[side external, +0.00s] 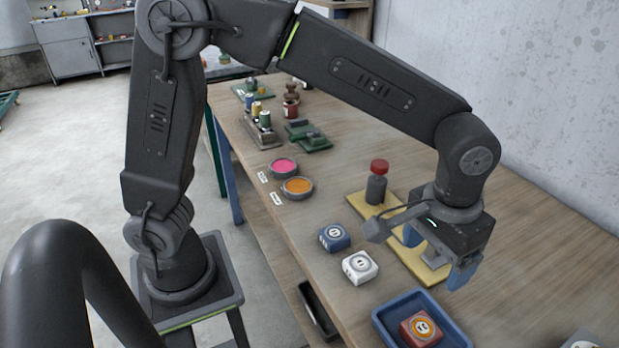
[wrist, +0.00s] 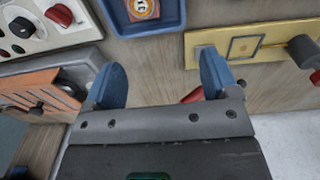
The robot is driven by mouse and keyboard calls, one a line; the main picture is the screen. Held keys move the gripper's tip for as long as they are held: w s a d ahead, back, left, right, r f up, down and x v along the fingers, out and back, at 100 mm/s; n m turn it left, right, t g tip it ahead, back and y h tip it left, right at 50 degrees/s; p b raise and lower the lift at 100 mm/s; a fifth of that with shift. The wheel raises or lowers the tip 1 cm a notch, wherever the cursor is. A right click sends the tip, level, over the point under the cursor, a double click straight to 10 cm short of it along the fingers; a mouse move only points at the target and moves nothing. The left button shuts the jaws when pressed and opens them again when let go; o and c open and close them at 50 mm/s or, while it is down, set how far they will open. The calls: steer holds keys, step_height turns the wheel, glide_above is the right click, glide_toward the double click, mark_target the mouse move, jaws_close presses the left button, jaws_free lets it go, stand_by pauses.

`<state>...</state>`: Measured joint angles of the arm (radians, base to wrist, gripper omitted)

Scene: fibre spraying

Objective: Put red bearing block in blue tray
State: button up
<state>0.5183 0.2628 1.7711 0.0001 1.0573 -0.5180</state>
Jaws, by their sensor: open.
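The red bearing block (side external: 421,328), with an orange and white round mark on top, sits inside the blue tray (side external: 393,305) at the bottom of the side view. In the wrist view the block (wrist: 143,9) shows at the top edge within the tray (wrist: 150,27), partly cut off. My gripper (side external: 437,257) is open with its blue fingers apart. It is raised above the bench beside the yellow board, behind the tray and apart from the block. In the wrist view nothing shows between the fingertips (wrist: 161,68).
A blue block (side external: 334,238) and a white block (side external: 360,267) stand left of my gripper. The yellow board (side external: 362,205) carries a grey post with a red cap (side external: 379,167). Pink (side external: 283,168) and orange (side external: 297,187) dishes stand farther back. The wall (side external: 545,100) is behind; bench at right is mostly clear.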

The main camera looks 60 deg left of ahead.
steer(key=s+a+r+t, duration=0.1)
steer(key=s+a+r, duration=0.15)
steer(key=a, duration=0.25)
steer(key=s+a+r+t, duration=0.1)
steer(key=s+a+r, duration=0.1)
steer(key=a+r, duration=0.3)
steer(key=s+a+f+t, duration=0.1)
steer(key=s+a+t, duration=0.2)
steer(key=s+a, duration=0.6)
steer(key=shift+a+f, duration=0.25)
steer(key=shift+a, duration=0.3)
